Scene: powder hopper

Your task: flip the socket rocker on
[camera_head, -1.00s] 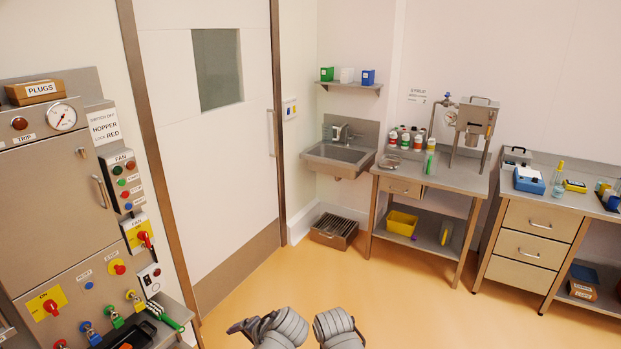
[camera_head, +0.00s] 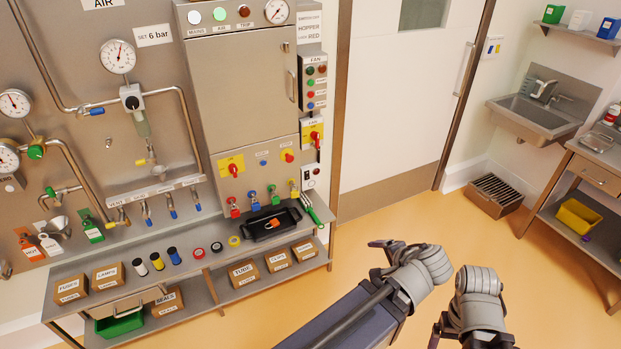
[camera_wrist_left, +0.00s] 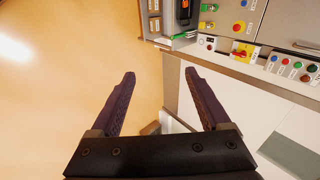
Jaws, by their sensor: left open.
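The socket plate (camera_head: 310,178) is a small white panel below the yellow fan switch, at the right edge of the steel cabinet. It carries a dark part and a small red spot; which way its rocker sits is too small to tell. It also shows near the top of the left wrist view (camera_wrist_left: 207,43). My left gripper (camera_head: 384,244) is out over the floor, apart from the plate. In the wrist view its two purple fingers (camera_wrist_left: 160,76) are wide apart and empty.
The yellow fan switch (camera_head: 312,134) with its red handle is just above the socket. A bench (camera_head: 210,262) with a black tray (camera_head: 270,222) and a green-handled tool (camera_head: 311,211) juts out below. A door (camera_head: 395,110) stands to the right. The orange floor (camera_head: 400,222) is clear.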

